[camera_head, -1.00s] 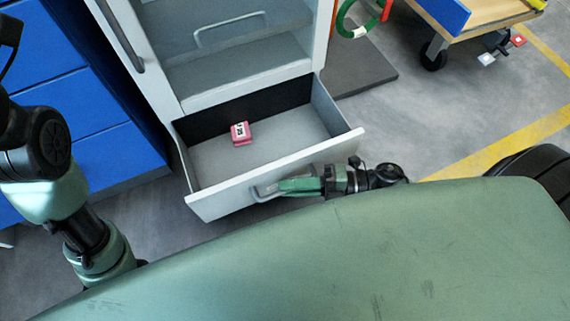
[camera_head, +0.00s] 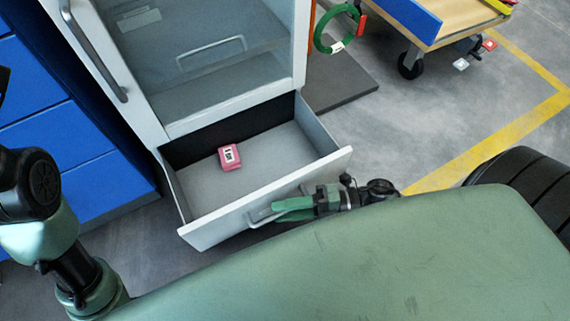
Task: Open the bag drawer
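The bag drawer (camera_head: 207,236) is the light grey bottom drawer of the grey cabinet. It stands pulled out, and its inside shows. A small pink packet (camera_head: 230,157) with a white label lies on the drawer floor towards the back. My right gripper (camera_head: 276,209) is at the handle (camera_head: 259,214) on the drawer's front face. Its green fingers overlap the handle bar; from this angle I cannot tell whether they are closed around it. My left arm comes in at the left edge, and its gripper is out of view.
Blue drawer units (camera_head: 90,150) stand left of the cabinet. A dark mat (camera_head: 338,82) lies right of it. A green coil (camera_head: 330,45) hangs above the mat. A wheeled wooden cart (camera_head: 465,20) stands at the upper right. The floor between has yellow lines.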

